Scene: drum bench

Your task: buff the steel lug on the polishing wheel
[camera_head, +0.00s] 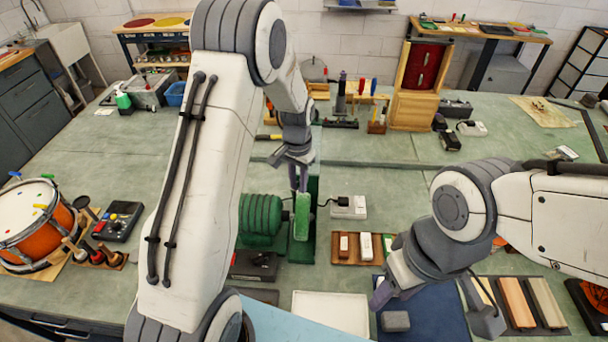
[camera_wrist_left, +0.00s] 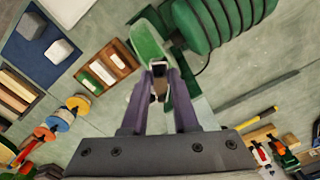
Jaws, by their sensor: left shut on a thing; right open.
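The polishing bench has a ribbed green motor (camera_head: 260,215) and a pale green wheel (camera_head: 302,217) at its right end. My left gripper (camera_head: 299,185) is just above and behind the wheel, pointing down. In the left wrist view my left gripper (camera_wrist_left: 158,92) is shut on the small steel lug (camera_wrist_left: 158,70), which sits between the fingertips, close to the green wheel part (camera_wrist_left: 150,42). I cannot tell whether the lug touches the wheel. My right gripper (camera_head: 430,305) is open and empty over a dark blue mat (camera_head: 440,325), near a grey block (camera_head: 395,321).
A wooden tray of bars (camera_head: 343,260) and a white switch box (camera_head: 349,207) stand right of the wheel. A white tray (camera_head: 330,310) lies in front. An orange drum (camera_head: 45,243) and a dark control box (camera_head: 117,222) are at the left.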

